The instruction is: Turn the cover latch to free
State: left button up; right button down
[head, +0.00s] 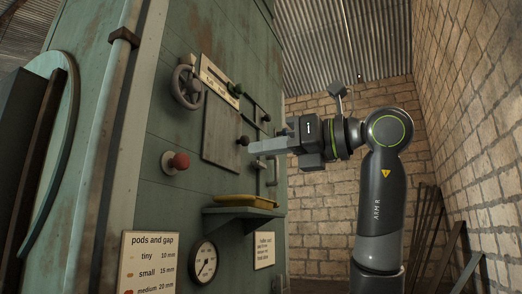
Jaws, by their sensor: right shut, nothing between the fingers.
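A flat grey-brown cover plate (219,133) sits on the front of the green machine (170,215). A small dark knob (243,140) shows at the plate's right edge; I cannot tell for sure whether it is the cover latch. My right gripper (255,147) comes in from the right with its pale fingers shut and empty. Its fingertips are close to the dark knob in the picture; whether they touch it is unclear. The fingers hide part of the machine face behind them. My left gripper is not in view.
A grey handwheel (187,87) and a red knob (177,162) are left of the plate. A shelf (240,212) with a yellow tray (246,200) juts out below, above a round gauge (204,262). A brick wall (480,120) stands at the right.

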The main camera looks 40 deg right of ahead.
aim_at(257, 164)
jog(key=z, duration=1.35)
